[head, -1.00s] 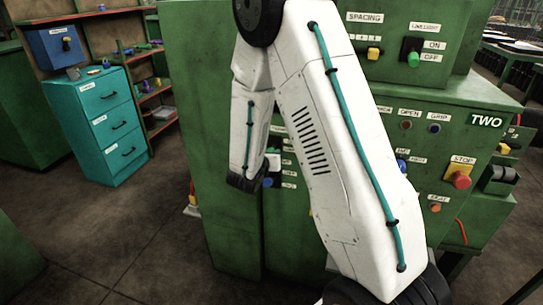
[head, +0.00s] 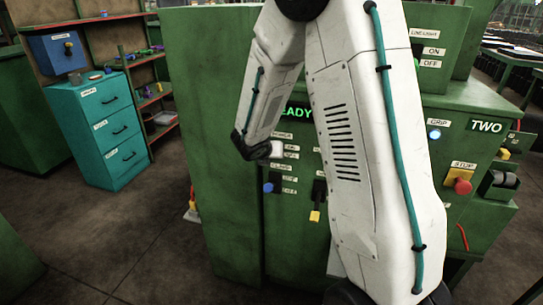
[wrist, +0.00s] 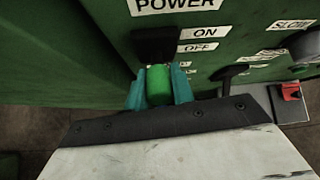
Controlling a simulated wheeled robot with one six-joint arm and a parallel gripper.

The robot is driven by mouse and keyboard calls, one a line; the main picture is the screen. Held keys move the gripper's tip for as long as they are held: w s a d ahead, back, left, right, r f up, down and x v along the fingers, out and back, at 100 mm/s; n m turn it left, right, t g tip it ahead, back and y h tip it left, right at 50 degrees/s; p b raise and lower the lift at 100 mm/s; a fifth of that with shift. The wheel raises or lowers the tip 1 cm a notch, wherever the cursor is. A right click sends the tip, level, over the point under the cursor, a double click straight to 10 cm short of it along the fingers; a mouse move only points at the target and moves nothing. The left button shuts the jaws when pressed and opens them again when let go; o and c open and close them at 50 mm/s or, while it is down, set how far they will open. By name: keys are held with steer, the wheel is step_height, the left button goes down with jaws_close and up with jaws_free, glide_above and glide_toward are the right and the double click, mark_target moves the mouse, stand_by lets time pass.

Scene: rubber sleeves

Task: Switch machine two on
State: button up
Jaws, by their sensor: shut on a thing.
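Machine two (head: 465,150) is a green cabinet with a control panel and a TWO label. Its POWER label (wrist: 176,5) is above a switch with a black base (wrist: 157,43), a green knob (wrist: 158,90) and ON and OFF plates to its right. My gripper (wrist: 159,76) is shut on the green knob, one teal finger on each side. I cannot tell surely which plate the knob points to. In the head view my gripper is by the POWER label (head: 282,135) and the knob is hidden. A green READY sign is lit and the GRIP lamp (head: 434,134) glows.
A blue-knobbed CLAMP switch (head: 268,187) and a yellow-knobbed switch (head: 315,215) sit below the POWER switch. A red STOP button (head: 462,186) is at the right. A black lever (wrist: 230,72) is close right of my fingers. Open floor lies left.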

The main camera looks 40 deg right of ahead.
steer(key=o, duration=1)
steer(key=v, duration=0.7)
steer(key=shift+s+a+r, duration=0.2)
steer(key=shift+r, duration=0.1)
